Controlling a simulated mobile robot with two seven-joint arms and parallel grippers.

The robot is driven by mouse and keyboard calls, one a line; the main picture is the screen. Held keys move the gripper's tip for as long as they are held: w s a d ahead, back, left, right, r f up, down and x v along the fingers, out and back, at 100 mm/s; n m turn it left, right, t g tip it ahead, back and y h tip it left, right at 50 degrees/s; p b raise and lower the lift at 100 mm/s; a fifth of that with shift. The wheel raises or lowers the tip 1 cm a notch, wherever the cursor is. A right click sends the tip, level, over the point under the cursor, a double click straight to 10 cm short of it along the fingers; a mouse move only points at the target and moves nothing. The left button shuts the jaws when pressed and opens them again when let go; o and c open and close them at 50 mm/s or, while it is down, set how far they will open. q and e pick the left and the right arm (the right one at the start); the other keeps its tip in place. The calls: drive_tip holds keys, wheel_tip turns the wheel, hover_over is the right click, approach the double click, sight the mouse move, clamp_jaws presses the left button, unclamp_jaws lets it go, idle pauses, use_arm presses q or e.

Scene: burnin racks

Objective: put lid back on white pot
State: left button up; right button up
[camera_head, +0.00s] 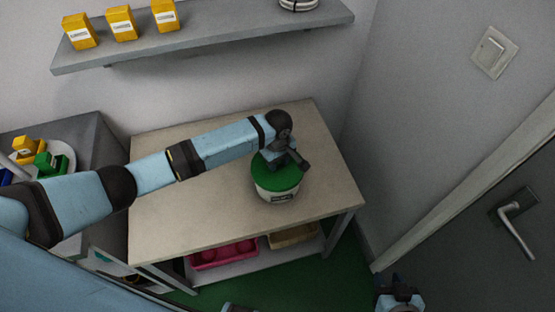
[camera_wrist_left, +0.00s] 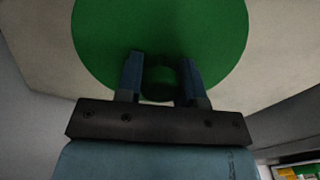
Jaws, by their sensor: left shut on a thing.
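The white pot (camera_head: 277,196) with a dark label stands upright near the right end of the table. Its round green lid (camera_head: 268,172) is level over the pot's mouth; from this angle I cannot tell whether it rests fully on the rim. My left gripper (camera_head: 291,162) is above the lid, pointing down. In the left wrist view, its two fingers (camera_wrist_left: 161,80) are shut on the lid's green knob (camera_wrist_left: 159,79). My right gripper (camera_head: 398,297) is low at the bottom right, apart from the table, and its fingers are not clear.
The beige table (camera_head: 165,225) is otherwise clear on top. A pink bin (camera_head: 222,254) and a tan bin (camera_head: 292,237) sit on its lower shelf. A wall shelf (camera_head: 210,41) with several yellow boxes hangs behind. A door with a handle (camera_head: 515,232) is at right.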

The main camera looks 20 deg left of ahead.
use_arm(q)
drive_tip(key=shift+f+p, duration=0.15)
drive_tip(key=shift+p, duration=0.95)
idle(0.9)
idle(0.3)
drive_tip(key=o, duration=1.5)
wheel_tip(320, 180, up, 3)
drive_tip(key=p, duration=0.3)
drive_tip(key=shift+f, duration=0.15)
drive_tip(key=shift+r+p, duration=0.85)
drive_tip(key=shift+r, duration=1.3)
